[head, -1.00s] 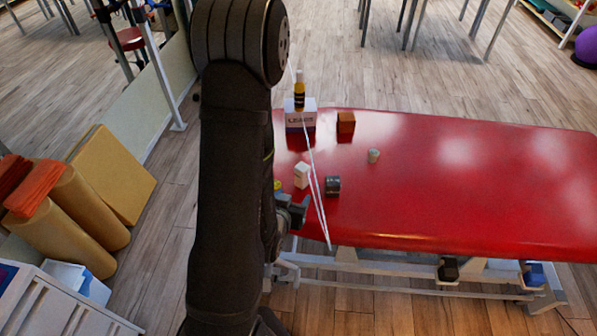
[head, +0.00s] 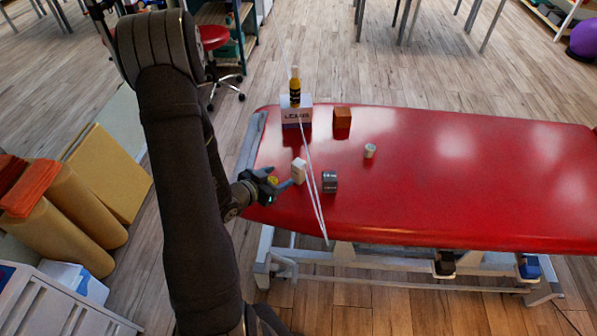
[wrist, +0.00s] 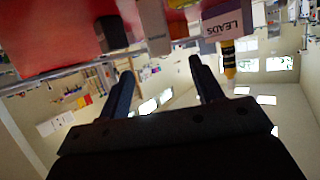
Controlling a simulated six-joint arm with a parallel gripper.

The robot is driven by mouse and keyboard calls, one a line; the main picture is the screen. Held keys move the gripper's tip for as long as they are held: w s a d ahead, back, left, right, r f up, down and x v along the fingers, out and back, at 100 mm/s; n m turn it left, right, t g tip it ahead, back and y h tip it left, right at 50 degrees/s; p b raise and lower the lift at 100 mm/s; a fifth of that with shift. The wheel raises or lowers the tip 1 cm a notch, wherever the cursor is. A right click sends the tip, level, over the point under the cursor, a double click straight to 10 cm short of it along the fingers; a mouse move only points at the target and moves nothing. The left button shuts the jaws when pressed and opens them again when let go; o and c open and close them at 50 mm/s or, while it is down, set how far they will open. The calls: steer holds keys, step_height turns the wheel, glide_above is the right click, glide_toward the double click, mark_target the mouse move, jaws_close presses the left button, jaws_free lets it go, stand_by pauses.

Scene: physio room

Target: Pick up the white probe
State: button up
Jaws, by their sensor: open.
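A small upright white block-like object (head: 299,171), which I take to be the white probe, stands near the left end of the red treatment table (head: 440,185). It also shows beyond my fingers in the wrist view (wrist: 154,28). Thin white leads (head: 313,185) run past its right side. My gripper (head: 281,184) is just left of it, low over the table's left end. In the wrist view my gripper (wrist: 160,78) has its two fingers apart with nothing between them. I cannot tell whether a finger touches the white object.
A dark grey cylinder (head: 330,182) stands right of the leads. The table's right side is clear.

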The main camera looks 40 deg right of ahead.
mark_target(302, 165)
steer(key=x, duration=1.2)
steer(key=shift+d+f, duration=0.3)
steer(key=shift+d, duration=0.05)
steer(key=shift+c, duration=0.2)
steer(key=c, duration=1.1)
